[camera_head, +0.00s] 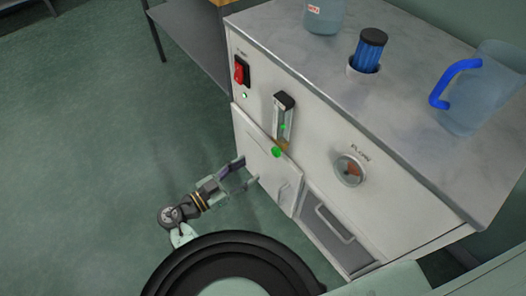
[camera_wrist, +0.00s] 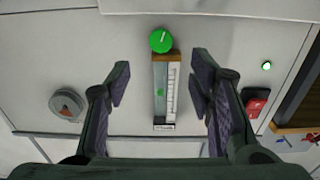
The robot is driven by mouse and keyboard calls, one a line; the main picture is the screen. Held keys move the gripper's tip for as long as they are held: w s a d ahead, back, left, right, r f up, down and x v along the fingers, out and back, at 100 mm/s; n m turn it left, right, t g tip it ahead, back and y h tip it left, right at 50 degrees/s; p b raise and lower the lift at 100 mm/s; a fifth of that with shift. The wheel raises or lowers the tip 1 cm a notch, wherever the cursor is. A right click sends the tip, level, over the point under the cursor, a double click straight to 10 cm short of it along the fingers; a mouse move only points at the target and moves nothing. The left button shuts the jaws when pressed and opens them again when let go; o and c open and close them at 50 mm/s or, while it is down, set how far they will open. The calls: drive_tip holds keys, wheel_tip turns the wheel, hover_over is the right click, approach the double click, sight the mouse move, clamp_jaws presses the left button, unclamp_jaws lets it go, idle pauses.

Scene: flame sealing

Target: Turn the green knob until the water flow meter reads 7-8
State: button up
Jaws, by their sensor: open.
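The green knob (camera_head: 276,152) sits on the front of the grey cabinet, at the lower end of the water flow meter (camera_head: 284,118). The meter is an upright clear tube with a dark cap and a green float; its reading is too small to tell. In the wrist view the scene is upside down: the green knob (camera_wrist: 161,40) is at the top centre and the flow meter (camera_wrist: 164,95) hangs below it. My gripper (camera_head: 242,173) is open and empty in front of the cabinet. In the wrist view its fingers (camera_wrist: 160,82) stand either side of the meter, apart from the knob.
A red power switch (camera_head: 240,72) is up left of the meter, and a round flow gauge (camera_head: 350,169) is to its right. A clear jug with a blue handle (camera_head: 470,90), a blue cylinder (camera_head: 369,50) and a bottle (camera_head: 324,14) stand on the cabinet top.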

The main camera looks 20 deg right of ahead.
sight(274, 153)
drive_tip(key=p+x, duration=0.2)
drive_tip(key=x, duration=0.6)
drive_tip(key=shift+w+d, duration=0.1)
drive_tip(key=shift+d, duration=0.25)
drive_tip(key=shift+w+d, duration=0.2)
drive_tip(key=shift+d, duration=0.2)
drive_tip(key=c, duration=1.2)
drive_tip(key=shift+o, duration=0.2)
